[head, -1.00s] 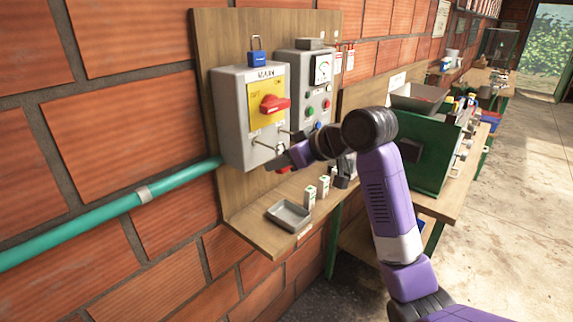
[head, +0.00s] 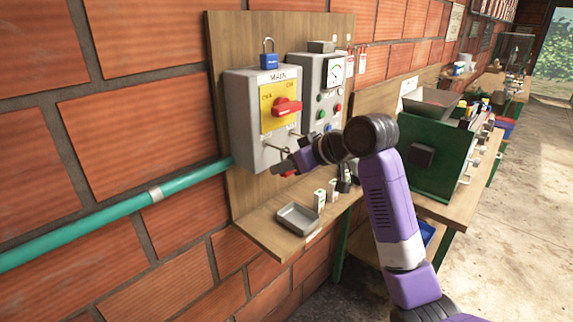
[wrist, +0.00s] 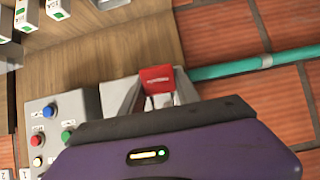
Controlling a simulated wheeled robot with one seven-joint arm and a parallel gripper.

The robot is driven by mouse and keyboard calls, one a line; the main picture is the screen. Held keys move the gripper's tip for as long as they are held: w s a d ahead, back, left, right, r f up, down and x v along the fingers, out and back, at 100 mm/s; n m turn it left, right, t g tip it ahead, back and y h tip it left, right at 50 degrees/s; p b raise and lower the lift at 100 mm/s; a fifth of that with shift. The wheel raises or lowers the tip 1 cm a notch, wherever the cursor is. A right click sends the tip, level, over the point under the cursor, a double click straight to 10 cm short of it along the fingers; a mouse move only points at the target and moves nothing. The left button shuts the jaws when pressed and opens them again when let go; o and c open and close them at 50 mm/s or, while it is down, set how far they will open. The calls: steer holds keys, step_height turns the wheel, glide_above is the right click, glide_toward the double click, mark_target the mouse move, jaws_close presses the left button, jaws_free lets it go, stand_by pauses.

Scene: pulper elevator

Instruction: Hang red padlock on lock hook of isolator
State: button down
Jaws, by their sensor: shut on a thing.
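The isolator (head: 247,125) is a grey box marked MAIN on a wooden board. It has a yellow plate and a red rotary handle (head: 287,107). Metal pegs stick out low on its front, one at the lower left (head: 277,149); I cannot tell which is the lock hook. My gripper (head: 284,170) is just below and in front of these pegs. It is shut on the red padlock (wrist: 156,76), whose red body shows between the fingers in the wrist view. In the head view only a bit of red shows. Its shackle is hard to make out.
A metal tray (head: 297,219) and small white boxes (head: 319,199) sit on the shelf below. A teal pipe (head: 110,210) runs left.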

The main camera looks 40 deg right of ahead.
steer(key=c, duration=0.8)
jaws_free()
steer(key=shift+b+v, duration=0.7)
steer(key=shift+v, duration=3.25)
